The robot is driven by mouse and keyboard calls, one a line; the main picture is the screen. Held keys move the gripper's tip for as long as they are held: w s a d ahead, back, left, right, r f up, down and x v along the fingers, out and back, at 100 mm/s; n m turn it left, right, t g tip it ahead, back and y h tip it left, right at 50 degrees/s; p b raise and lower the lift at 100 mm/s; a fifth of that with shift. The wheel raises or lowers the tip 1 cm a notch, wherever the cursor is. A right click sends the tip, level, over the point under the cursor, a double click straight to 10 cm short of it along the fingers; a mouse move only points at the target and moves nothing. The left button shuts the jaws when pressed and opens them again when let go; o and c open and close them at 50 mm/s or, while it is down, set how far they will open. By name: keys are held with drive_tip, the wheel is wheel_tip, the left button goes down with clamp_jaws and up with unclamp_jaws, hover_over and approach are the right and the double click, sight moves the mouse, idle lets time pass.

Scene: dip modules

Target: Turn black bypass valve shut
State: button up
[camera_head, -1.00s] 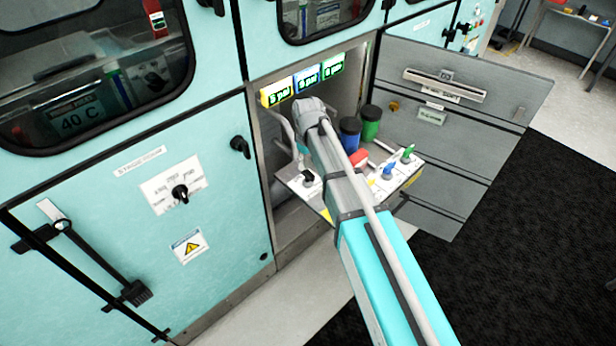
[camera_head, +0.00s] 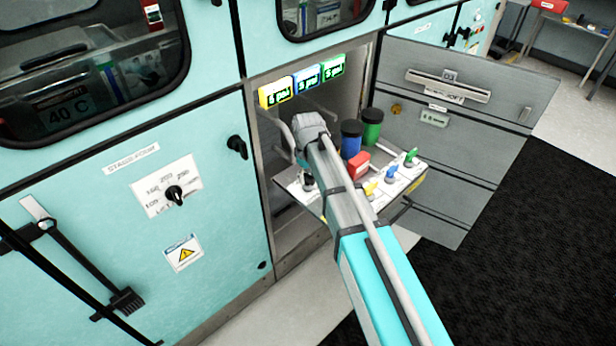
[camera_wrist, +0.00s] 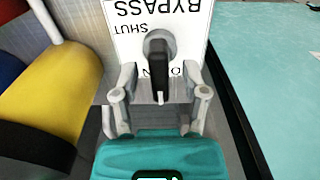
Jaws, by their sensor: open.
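The black bypass valve (camera_wrist: 158,78) has a bar handle on a round grey base, on a white plate (camera_wrist: 128,45) marked BYPASS. The lettering appears upside down in the wrist view. The handle points down in that picture and covers the middle of a word whose visible letters are O and N. SHUT stands to its upper left. My gripper (camera_wrist: 160,98) is open, one finger on each side of the handle, with gaps visible. In the head view the valve (camera_head: 307,181) shows at the panel's left end, partly hidden by my arm, which hides the fingers too.
The valve panel (camera_head: 327,205) also carries blue (camera_head: 389,173), yellow (camera_head: 370,189) and green (camera_head: 411,157) valves. Cabinet walls and an open grey door (camera_head: 470,110) flank the bay.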

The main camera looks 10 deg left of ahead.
drive_tip(key=shift+c, duration=0.2)
clamp_jaws()
drive_tip(key=shift+m, duration=0.5)
drive_tip(key=m, duration=0.3)
drive_tip(key=shift+m, duration=0.3)
drive_tip(key=m, duration=1.3)
drive_tip(key=shift+m, duration=0.3)
